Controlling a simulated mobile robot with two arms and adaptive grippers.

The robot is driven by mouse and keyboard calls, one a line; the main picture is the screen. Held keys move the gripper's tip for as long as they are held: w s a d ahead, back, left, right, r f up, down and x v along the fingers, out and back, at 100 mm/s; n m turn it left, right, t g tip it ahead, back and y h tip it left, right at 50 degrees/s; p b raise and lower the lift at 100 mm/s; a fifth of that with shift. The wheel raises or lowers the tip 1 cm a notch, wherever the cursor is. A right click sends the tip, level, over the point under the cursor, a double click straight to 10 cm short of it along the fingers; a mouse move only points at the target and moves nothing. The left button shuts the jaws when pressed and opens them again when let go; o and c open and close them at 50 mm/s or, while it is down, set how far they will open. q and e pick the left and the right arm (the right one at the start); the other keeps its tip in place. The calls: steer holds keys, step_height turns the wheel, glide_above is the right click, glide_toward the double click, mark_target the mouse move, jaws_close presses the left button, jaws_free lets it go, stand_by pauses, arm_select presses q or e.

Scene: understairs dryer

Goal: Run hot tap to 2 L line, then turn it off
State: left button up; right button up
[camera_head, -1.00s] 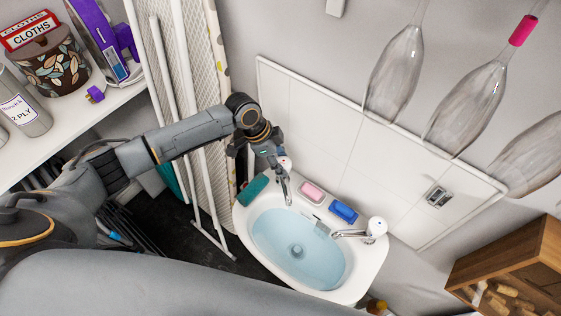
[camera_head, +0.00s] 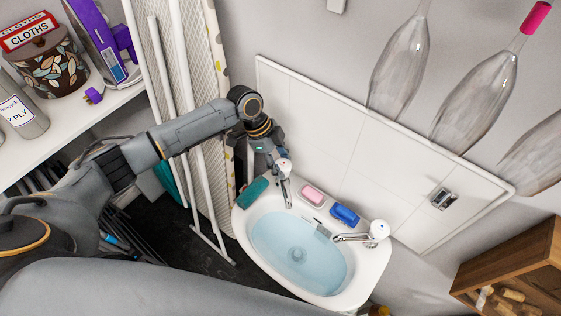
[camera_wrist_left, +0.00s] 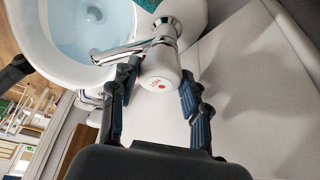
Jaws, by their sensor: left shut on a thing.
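The white basin (camera_head: 366,284) holds pale blue water (camera_head: 290,242), and a small drain shows through it. The hot tap (camera_head: 284,167) stands at the basin's back left corner. In the left wrist view the hot tap (camera_wrist_left: 158,84) has a white knob with a red dot and a chrome spout over the basin. My left gripper (camera_wrist_left: 158,80) is shut on this knob, one finger on each side; in the head view the gripper (camera_head: 276,158) reaches it from above. No stream from the spout can be made out. I cannot make out a 2 L line. My right gripper is not in view.
A second tap (camera_head: 376,232) stands at the basin's right. A pink soap (camera_head: 312,194), a blue sponge (camera_head: 344,214) and a green item (camera_head: 252,192) lie along the rim. An ironing board (camera_head: 190,100) leans at the left. A wooden crate (camera_head: 520,262) is at the lower right.

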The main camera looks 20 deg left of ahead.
arm_select(q)
steer(key=o, duration=1.1)
